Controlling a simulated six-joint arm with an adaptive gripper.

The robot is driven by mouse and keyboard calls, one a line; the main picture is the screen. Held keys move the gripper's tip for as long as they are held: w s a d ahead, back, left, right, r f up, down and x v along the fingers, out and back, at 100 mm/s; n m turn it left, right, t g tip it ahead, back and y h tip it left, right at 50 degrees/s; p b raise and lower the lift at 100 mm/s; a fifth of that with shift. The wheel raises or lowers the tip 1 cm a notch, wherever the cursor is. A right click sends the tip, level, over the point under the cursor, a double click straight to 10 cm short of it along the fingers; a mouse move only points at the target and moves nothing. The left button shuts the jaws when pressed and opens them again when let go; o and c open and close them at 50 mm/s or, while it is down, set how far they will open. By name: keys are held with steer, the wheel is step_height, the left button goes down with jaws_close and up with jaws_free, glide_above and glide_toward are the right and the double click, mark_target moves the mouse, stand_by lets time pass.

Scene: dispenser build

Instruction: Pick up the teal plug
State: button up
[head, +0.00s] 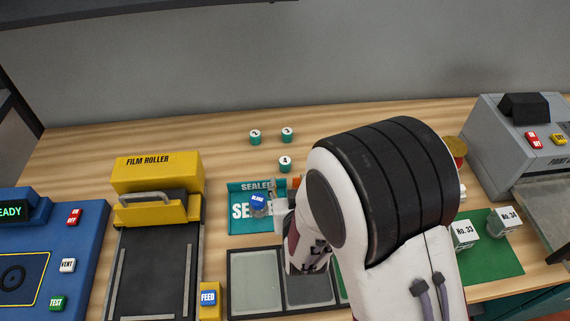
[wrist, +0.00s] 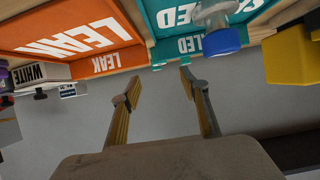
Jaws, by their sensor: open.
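Three small teal plugs with white numbered tops stand at the back of the table in the head view: one at the left (head: 255,137), one at the right (head: 287,134) and one nearer the front (head: 285,164). Small teal bits show beyond my fingertips in the wrist view, too small to identify surely. My gripper (wrist: 160,75) is open, with nothing between its fingers. In the head view my arm largely hides it beside the teal SEALED tray (head: 237,188), in front of the plugs.
A blue-capped piece (head: 257,202) is at the SEALED tray; its cap (wrist: 221,42) shows in the wrist view. An orange LEAK tray (wrist: 30,32) lies beside that tray. The yellow film roller (head: 155,172) stands left. Table behind the plugs is clear.

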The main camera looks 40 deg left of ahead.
mark_target(286, 165)
steer(key=shift+x, duration=3.35)
steer(key=shift+w, duration=0.1)
steer(key=shift+x, duration=2.5)
steer(key=shift+w+r, duration=0.1)
steer(key=c, duration=1.2)
